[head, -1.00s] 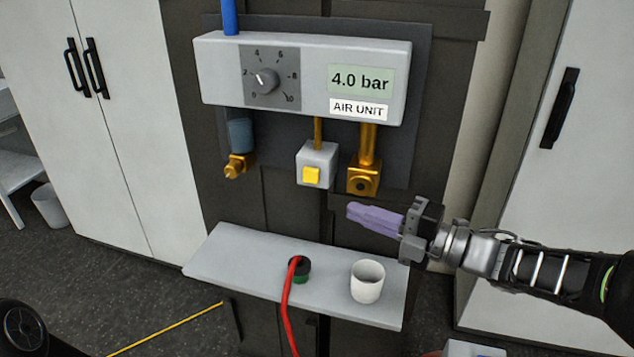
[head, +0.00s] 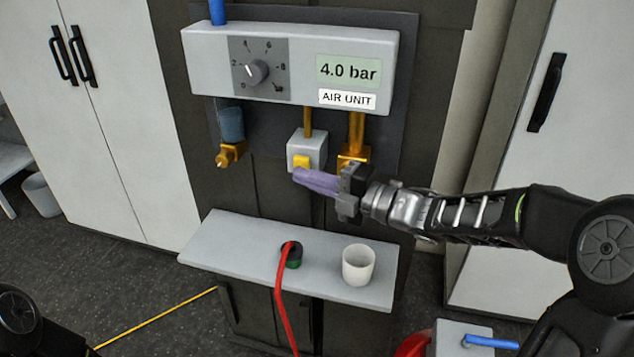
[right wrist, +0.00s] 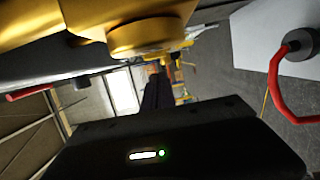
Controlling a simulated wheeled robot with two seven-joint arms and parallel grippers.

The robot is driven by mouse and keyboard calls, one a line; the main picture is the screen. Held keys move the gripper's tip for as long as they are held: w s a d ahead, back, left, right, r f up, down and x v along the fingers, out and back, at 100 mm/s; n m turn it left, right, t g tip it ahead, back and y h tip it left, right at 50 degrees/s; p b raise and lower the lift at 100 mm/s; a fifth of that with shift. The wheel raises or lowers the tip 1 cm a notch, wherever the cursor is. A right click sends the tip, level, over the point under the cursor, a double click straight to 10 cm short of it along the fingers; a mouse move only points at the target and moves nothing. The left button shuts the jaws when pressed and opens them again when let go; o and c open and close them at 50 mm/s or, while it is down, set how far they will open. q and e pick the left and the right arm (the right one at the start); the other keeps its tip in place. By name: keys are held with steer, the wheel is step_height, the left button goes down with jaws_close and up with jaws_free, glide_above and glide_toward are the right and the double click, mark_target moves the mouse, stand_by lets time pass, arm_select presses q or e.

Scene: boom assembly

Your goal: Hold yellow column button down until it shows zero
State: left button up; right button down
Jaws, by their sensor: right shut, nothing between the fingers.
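The yellow button (head: 302,161) is on the front of a small light-grey box (head: 310,147) that hangs below the air unit (head: 290,62). The unit's display (head: 348,72) reads 4.0 bar. My right gripper (head: 298,175) is shut and empty, its purple fingers pointing left. The fingertips are at the lower edge of the button and cover part of it; I cannot tell if they touch it. In the right wrist view the gripper body (right wrist: 170,145) fills the bottom, and the button cannot be made out. My left gripper is not in view.
A brass fitting (head: 352,157) hangs right beside the box, partly behind my gripper. A brass valve (head: 230,155) hangs at left. Below, a grey shelf (head: 225,240) holds a white cup (head: 358,264) and a red hose (head: 278,290) in a dark-green socket.

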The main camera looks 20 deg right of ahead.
steer(key=shift+w+d, duration=0.45)
steer(key=shift+w, duration=0.2)
